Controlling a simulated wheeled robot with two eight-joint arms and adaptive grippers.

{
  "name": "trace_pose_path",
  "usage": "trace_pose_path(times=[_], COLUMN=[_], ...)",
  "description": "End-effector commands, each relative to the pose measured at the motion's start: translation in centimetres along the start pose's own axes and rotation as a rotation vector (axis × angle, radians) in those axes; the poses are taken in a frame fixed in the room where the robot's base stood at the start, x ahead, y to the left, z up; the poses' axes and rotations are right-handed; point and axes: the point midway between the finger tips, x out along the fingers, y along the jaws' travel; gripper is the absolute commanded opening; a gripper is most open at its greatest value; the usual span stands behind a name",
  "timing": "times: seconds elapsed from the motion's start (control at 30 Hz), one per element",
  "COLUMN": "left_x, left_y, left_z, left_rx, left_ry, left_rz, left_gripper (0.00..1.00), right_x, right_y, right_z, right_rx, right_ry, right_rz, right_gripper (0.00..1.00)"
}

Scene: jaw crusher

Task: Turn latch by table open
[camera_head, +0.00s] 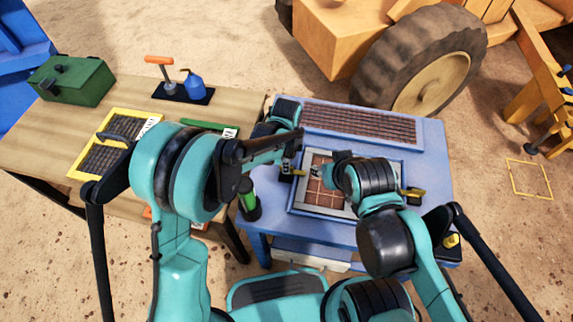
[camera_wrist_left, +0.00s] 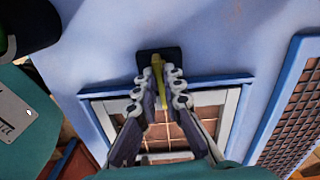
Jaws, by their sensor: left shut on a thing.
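The latch by the wooden table is a small yellow lever (camera_head: 299,172) at the left side of the framed screen panel (camera_head: 297,208) on the blue machine. In the left wrist view the yellow lever (camera_wrist_left: 157,66) stands on a black base between my fingertips. My left gripper (camera_head: 287,168), also in the left wrist view (camera_wrist_left: 158,88), is shut on this latch. A second yellow latch (camera_head: 412,192) is at the panel's right side. My right gripper (camera_head: 316,172) is over the panel, close to the left one; its fingers are too small and partly hidden to judge.
A green and black cylinder (camera_head: 248,200) stands by the machine's left edge. A large wheel (camera_head: 425,65) is behind.

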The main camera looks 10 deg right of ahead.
Motion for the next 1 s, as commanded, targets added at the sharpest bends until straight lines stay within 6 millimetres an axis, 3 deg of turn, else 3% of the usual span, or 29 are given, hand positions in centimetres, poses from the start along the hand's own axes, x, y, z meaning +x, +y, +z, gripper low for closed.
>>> trace_pose_path(times=[1.0], left_x=[0.01], left_y=[-0.02], left_z=[0.00], left_rx=[-0.928], left_ry=[0.000], left_rz=[0.000], left_gripper=[0.00], right_x=[0.44], right_y=[0.00], right_z=[0.31], right_rx=[0.000], right_ry=[0.000], right_rz=[0.000], right_gripper=[0.40])
